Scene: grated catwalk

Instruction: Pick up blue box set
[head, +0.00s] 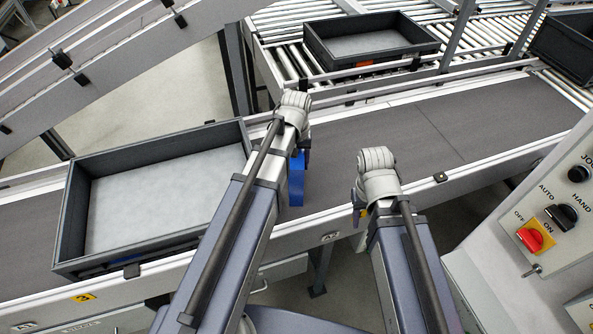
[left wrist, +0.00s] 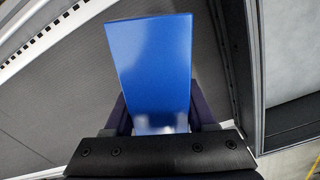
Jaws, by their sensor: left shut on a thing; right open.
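In the left wrist view the blue box (left wrist: 150,65) is a plain upright slab between the two dark fingers. My left gripper (left wrist: 157,110) is shut on it. The conveyor belt shows behind and below the box, and I cannot tell whether the box touches it. My right gripper (head: 358,212) is open at the conveyor's front edge, to the right of the box, mostly hidden by its wrist.
A dark grey tray (head: 63,222), its visible floor empty, stands on the belt (head: 440,125) at left. Another tray (head: 318,48) sits on rollers at the back, and a third (head: 565,48) at the right. A control panel (head: 560,190) stands close at right. The belt's middle is clear.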

